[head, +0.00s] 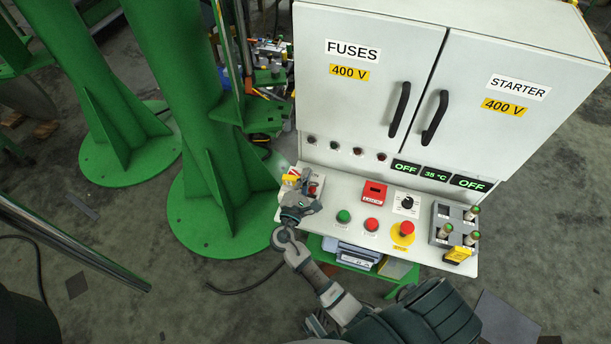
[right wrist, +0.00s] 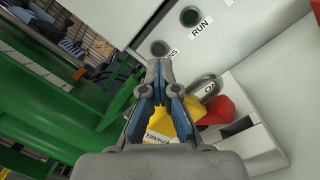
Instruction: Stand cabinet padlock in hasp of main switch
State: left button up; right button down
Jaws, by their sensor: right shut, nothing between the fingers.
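The main switch, with a red handle (head: 313,189), is at the left end of the white sloping panel. My right gripper (head: 298,204) is just in front of it and partly hides it. In the right wrist view the fingers (right wrist: 160,70) meet at their tips and hold nothing. A yellow padlock body (right wrist: 187,125) with a lettered label shows behind and between the fingers; its yellow also shows in the head view (head: 291,178). A grey shackle (right wrist: 204,84) and the red handle (right wrist: 219,109) are beside it. Whether the shackle passes through the hasp is unclear. My left gripper is not in view.
The panel carries a green button (head: 343,216), red buttons, and an emergency stop (head: 406,229) on yellow. A grey rack (head: 440,222) with several cylindrical parts and a yellow item (head: 459,254) is at the right. Green columns (head: 215,150) stand close to the left.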

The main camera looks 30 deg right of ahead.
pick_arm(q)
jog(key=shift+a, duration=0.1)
pick_arm(e)
jog(key=shift+s+f, duration=0.2)
jog(key=shift+f, duration=0.2)
